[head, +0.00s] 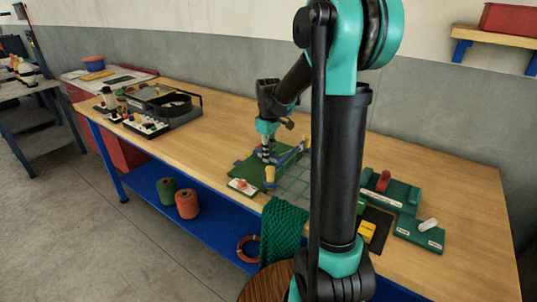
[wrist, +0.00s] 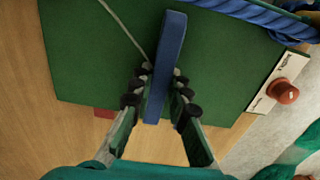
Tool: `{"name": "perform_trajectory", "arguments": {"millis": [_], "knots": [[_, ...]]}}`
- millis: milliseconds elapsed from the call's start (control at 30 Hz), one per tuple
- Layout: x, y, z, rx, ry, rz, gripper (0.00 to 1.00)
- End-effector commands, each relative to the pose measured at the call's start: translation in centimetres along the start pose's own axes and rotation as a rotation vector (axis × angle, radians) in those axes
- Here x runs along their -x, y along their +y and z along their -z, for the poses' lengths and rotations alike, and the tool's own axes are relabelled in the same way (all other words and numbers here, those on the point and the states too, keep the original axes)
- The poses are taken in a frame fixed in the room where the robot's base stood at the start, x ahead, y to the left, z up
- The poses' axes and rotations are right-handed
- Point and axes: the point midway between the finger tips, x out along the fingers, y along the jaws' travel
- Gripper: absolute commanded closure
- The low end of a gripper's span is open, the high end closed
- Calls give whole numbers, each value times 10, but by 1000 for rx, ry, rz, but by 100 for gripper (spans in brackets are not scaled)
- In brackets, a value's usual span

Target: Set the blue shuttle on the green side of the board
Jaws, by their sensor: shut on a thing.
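A long flat blue shuttle (wrist: 166,60) stands between my gripper's fingers in the wrist view. My gripper (wrist: 160,88) is shut on it, with black fingertip pads on both sides. The green side of the board (wrist: 90,60) lies beneath the shuttle; I cannot tell whether they touch. In the head view my gripper (head: 268,157) points down over the green side of the board (head: 247,173). The shuttle is too small and covered to make out clearly there.
A blue twisted rope (wrist: 250,14) runs along the board's side. A white plate with a red knob (wrist: 283,91) sits at its edge. Green netting (head: 284,228) hangs over the table's front. A tool tray (head: 178,113) stands left; green blocks (head: 395,190) stand right.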

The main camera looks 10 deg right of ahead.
Motion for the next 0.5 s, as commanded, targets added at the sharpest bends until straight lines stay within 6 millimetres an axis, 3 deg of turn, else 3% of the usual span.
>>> {"name": "perform_trajectory", "arguments": {"millis": [33, 67, 200, 500], "knots": [[-2, 0, 0, 0, 0, 0, 100], [-1, 0, 0, 0, 0, 0, 80], [-1, 0, 0, 0, 0, 0, 63], [0, 0, 0, 0, 0, 0, 63]]}}
